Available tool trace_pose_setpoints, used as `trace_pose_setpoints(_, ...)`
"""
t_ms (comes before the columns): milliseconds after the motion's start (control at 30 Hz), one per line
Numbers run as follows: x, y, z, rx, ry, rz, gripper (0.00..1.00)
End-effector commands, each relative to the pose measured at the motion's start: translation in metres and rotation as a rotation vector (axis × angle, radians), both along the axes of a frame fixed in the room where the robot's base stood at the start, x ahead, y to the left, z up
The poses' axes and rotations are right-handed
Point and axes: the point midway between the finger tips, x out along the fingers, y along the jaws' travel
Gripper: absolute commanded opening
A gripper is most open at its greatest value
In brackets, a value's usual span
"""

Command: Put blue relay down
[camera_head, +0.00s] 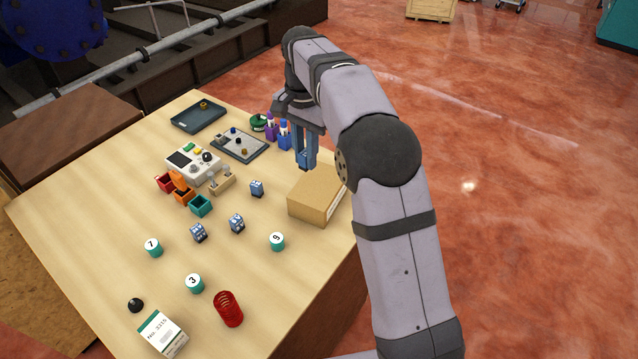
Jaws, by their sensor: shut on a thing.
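My gripper (305,163) points down above the far right part of the table, just behind the cardboard box. It is shut on a blue relay (302,157), of which only a small part shows between the fingers. I cannot tell whether the held relay touches the table. Similar blue and white relays stand on the table: one (257,188) left of the box, one (237,223) nearer the middle, and one (198,232) further left.
The cardboard box (318,194) stands close to my gripper. Purple and blue bottles (284,136) stand left of it. A grey tray with small parts (239,145), a control box (190,163) and coloured bins (201,205) lie further left. The wooden table (110,215) has free room at its left.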

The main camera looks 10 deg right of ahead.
Motion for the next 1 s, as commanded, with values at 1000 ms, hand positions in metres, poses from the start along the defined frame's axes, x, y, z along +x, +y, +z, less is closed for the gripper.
trace_pose_setpoints(1000, -0.002, 0.000, -0.075, -0.001, 0.005, 0.020, 0.00)
